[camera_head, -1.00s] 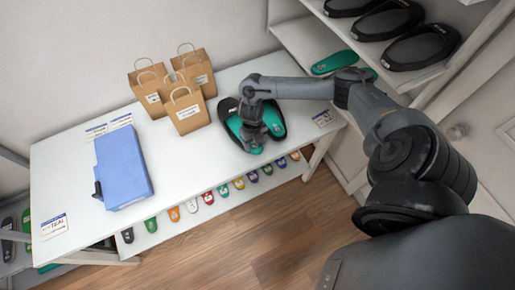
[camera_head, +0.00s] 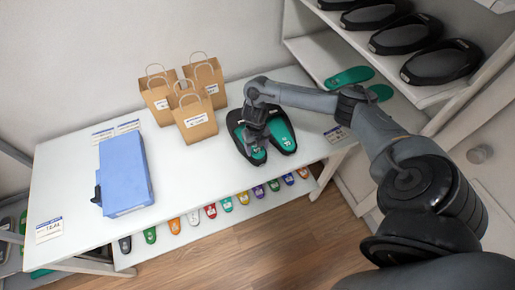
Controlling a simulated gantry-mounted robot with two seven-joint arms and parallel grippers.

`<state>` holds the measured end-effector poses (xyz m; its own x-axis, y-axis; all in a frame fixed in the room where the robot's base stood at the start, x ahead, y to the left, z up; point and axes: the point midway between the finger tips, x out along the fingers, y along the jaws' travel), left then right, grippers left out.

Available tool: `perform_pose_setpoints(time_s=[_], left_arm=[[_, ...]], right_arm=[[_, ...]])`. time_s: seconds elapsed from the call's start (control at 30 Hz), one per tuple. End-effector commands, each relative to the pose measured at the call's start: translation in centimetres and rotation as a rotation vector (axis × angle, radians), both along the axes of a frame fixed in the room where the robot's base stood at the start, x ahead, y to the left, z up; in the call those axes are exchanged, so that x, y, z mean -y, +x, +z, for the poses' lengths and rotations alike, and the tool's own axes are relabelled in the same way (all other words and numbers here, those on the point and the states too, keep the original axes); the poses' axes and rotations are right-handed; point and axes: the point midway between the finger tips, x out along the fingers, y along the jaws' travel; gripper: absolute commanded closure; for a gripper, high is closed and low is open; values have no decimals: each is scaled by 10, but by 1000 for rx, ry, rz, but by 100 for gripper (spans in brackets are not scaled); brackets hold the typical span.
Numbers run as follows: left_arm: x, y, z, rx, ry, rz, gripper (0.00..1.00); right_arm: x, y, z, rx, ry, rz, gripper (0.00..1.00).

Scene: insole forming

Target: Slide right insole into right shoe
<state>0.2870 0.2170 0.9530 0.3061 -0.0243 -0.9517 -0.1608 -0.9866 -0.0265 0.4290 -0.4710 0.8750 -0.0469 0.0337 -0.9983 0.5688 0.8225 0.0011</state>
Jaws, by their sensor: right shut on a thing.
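A pair of black shoes stands side by side near the right end of the white table. The picture-right shoe (camera_head: 290,149) has a green insole (camera_head: 281,131) lying in it. My right gripper (camera_head: 257,150) points down over the picture-left shoe (camera_head: 232,121). It is shut on a green insole (camera_head: 259,158), which shows around the fingers at that shoe's near end. The insole lies mostly within the shoe's outline; the gripper and wrist hide much of it, so its exact seating cannot be told. My left gripper is not in view.
Several paper bags (camera_head: 196,124) stand behind and left of the shoes. A blue box-like device (camera_head: 124,172) sits on the table (camera_head: 190,170) further left. A shelf at right holds black shoes (camera_head: 443,63) and green insoles (camera_head: 349,76). Coloured insoles line a lower shelf.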

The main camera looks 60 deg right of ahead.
Motion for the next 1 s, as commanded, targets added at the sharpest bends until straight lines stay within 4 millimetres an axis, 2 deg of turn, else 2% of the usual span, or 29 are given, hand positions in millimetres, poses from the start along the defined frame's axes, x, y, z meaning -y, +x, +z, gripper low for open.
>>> perform_pose_setpoints(time_s=[0.23,0.27,0.4,0.47,0.77,0.87,1.0], left_arm=[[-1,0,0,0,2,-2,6],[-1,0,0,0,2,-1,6],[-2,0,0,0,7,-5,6],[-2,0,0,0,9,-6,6],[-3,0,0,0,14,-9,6],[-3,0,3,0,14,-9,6],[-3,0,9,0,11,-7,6]], right_arm=[[0,0,0,0,0,0,66],[0,0,0,0,0,0,34],[0,0,0,0,0,0,13],[0,0,0,0,0,0,6],[0,0,1,0,0,0,6],[1,1,8,2,-1,1,6],[2,2,26,3,-2,1,6]])
